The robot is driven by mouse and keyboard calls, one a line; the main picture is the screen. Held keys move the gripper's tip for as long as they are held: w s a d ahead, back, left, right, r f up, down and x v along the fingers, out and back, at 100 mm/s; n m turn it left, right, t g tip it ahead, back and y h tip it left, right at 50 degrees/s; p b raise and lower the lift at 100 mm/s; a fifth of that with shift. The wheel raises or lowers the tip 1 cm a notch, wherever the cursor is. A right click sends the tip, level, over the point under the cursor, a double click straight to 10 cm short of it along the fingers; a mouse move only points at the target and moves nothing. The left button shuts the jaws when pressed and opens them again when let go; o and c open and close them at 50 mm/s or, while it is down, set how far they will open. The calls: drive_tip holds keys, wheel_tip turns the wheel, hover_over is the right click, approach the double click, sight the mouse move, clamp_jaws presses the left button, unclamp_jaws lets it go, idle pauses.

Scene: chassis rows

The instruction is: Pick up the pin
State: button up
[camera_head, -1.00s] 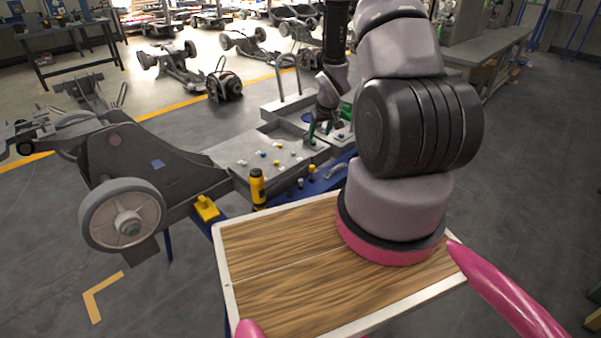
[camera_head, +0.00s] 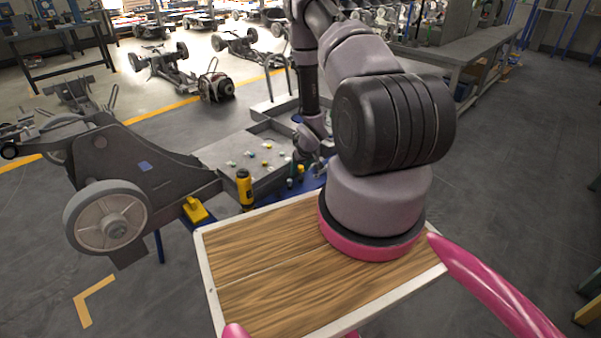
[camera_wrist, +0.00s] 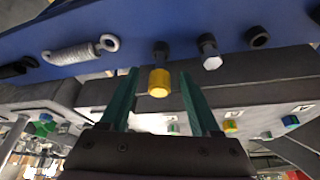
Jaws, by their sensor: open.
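In the wrist view a small peg with a dark end and a yellow head (camera_wrist: 159,83) stands out from a blue surface (camera_wrist: 225,22). It looks like the pin, though I cannot be sure. My gripper (camera_wrist: 157,75) is open, with its two green fingers on either side of the yellow head in the picture. I cannot tell whether the fingers reach around it, and no contact shows. A grey bolt-like piece (camera_wrist: 209,52) stands beside the peg. In the head view my gripper (camera_head: 297,168) is low over the blue shelf, and its fingers are partly hidden.
A spring (camera_wrist: 80,52) and a black ring (camera_wrist: 257,38) are also on the blue surface. In the head view a yellow-and-black bottle (camera_head: 245,188) and a yellow block (camera_head: 196,210) stand near the chassis (camera_head: 150,160). Several small coloured pieces lie on the grey plate (camera_head: 235,150).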

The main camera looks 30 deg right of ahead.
drive_tip(key=shift+x, duration=1.4)
clamp_jaws()
